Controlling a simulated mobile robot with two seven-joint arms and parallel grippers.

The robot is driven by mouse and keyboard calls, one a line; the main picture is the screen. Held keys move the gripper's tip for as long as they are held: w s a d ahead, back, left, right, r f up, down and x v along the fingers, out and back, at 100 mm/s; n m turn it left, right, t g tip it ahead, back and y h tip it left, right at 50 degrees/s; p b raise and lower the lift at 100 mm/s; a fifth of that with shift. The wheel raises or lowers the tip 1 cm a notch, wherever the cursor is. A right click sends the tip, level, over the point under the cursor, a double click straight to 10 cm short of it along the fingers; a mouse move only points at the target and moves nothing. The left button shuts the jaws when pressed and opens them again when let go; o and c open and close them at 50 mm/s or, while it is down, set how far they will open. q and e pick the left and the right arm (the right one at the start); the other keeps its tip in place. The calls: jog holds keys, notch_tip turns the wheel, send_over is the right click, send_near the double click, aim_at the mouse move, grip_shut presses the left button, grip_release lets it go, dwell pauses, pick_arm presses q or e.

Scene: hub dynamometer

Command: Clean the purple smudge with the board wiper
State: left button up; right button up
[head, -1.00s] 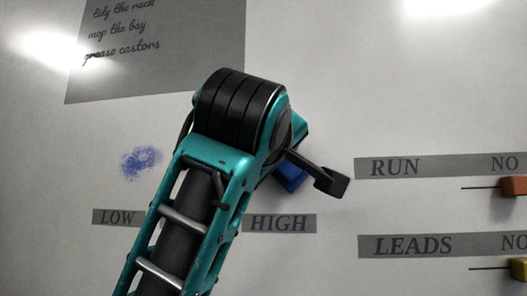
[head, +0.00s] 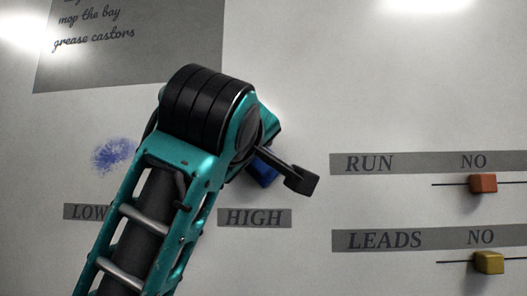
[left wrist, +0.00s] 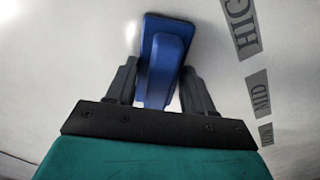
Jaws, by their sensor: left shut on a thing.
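The purple smudge (head: 114,154) is a blue-purple patch on the white board, left of my left arm in the head view and above the LOW label. The blue board wiper (left wrist: 166,52) is between the fingers of my left gripper (left wrist: 161,88) in the left wrist view. The gripper is shut on it, with the wiper's pad toward the board; I cannot tell whether it touches. In the head view, a blue part of the wiper (head: 263,174) shows behind my arm, right of the smudge. My right gripper is not in view.
LOW (head: 86,212) and HIGH (head: 254,218) labels sit below. At the right, an orange slider (head: 483,183) is on the RUN row and a yellow slider (head: 489,262) on the LEADS row. A grey note (head: 135,60) is upper left. Bare board lies above the arm's right side.

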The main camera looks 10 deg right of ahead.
pick_arm(q)
jog(key=w+a, duration=0.2)
jog(key=a, duration=0.5)
jog(key=shift+w, duration=0.2)
dwell(0.4)
jog(key=shift+a, duration=0.1)
jog(key=shift+b+v, duration=0.65)
jog(key=shift+v, duration=2.3)
jog(key=v, duration=0.3)
